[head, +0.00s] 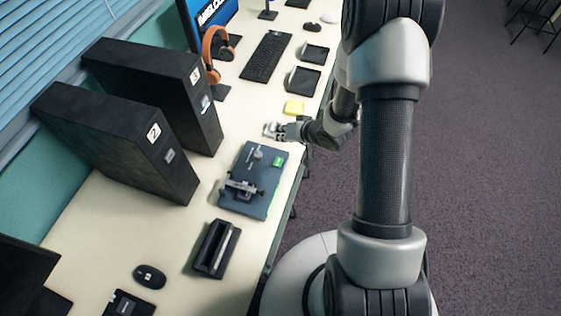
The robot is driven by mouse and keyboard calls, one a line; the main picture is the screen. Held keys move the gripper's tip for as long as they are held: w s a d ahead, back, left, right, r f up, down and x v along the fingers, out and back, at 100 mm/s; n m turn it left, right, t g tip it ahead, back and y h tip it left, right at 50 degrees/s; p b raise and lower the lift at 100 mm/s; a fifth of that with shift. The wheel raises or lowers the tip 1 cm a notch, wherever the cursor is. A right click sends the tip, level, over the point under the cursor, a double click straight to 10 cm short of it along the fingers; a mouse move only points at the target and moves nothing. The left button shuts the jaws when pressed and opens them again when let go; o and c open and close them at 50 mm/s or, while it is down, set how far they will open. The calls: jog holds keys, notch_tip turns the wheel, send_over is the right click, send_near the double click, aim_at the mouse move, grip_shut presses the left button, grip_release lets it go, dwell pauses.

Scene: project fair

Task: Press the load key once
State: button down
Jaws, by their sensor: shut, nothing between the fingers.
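A flat dark blue-grey device (234,203) lies on the table in the head view. It carries a raised metal fixture (242,189), a small round grey knob (258,153) and a green patch (278,161) near its far right corner. I cannot tell which of these is the load key; any lettering is too small to read. My gripper (270,130) is shut and empty. It is just beyond the device's far edge in the picture, with its tips pointing left. I cannot tell its height above the table.
Two tall black boxes (118,146) with number labels stand left of the device. A black holder (216,249) and a mouse (149,276) lie nearer.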

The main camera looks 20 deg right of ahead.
jog(key=shift+s+a+f, duration=0.25)
jog(key=shift+s+f, duration=0.05)
jog(key=shift+f, duration=0.2)
jog(key=shift+f, duration=0.1)
jog(key=b, duration=0.7)
send_over(281, 160)
notch_tip(281, 160, down, 8)
jog(key=shift+a+r, duration=0.1)
jog(key=shift+r, duration=0.15)
jog(key=shift+f+b, duration=0.55)
jog(key=shift+f, duration=0.15)
jog(key=shift+f, duration=0.3)
